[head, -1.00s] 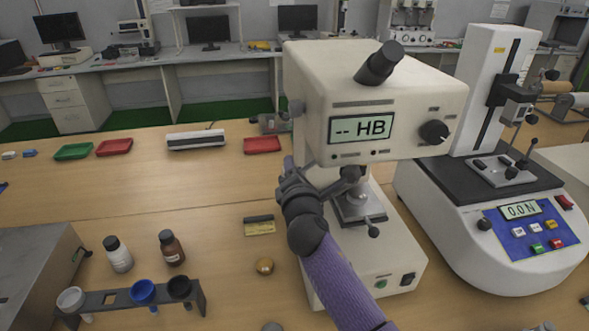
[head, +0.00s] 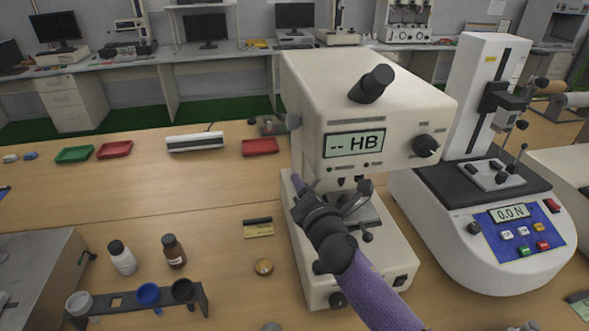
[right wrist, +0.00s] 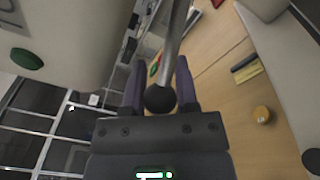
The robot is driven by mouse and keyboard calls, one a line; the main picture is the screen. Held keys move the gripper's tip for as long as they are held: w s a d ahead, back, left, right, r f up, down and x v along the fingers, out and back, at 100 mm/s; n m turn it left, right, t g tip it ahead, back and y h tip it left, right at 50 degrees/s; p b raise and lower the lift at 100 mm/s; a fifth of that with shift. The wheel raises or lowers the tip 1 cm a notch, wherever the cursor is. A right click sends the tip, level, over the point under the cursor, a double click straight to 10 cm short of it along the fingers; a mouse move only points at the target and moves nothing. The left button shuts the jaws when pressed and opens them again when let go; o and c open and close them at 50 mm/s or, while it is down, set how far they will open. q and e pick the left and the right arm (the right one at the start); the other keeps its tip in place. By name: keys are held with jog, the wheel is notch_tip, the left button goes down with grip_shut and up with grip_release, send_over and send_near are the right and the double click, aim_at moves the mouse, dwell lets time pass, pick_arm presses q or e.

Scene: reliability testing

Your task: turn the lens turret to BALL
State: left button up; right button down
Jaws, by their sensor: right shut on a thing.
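The cream hardness tester (head: 372,105) stands in the middle of the head view, its display (head: 357,143) reading "-- HB". The lens turret (head: 348,181) under its head is small and partly hidden by my arm; I cannot read its position. My right gripper (head: 303,190) is at the tester's left front, below the head. In the right wrist view, my right gripper (right wrist: 158,82) is shut on a black ball knob (right wrist: 160,99) on a metal rod (right wrist: 175,45). Which part of the turret the rod joins is hidden. My left gripper is not in view.
A force tester (head: 490,200) reading "0.0 N" stands close on the right.

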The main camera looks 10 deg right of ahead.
pick_arm(q)
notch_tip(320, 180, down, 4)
jog(key=b, duration=0.4)
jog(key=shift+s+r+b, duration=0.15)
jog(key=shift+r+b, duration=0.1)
jog(key=shift+b, duration=0.05)
pick_arm(e)
jog(key=s+d+n+g+y, duration=0.6)
jog(key=s+d+n+y, duration=0.1)
jog(key=d+y, duration=0.3)
jog(key=shift+d+n+y, duration=0.2)
jog(key=shift+n+y, duration=0.5)
jog(key=shift+c, duration=1.8)
grip_release()
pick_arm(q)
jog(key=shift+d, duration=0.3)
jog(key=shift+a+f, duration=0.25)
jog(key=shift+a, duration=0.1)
pick_arm(e)
jog(key=v, duration=1)
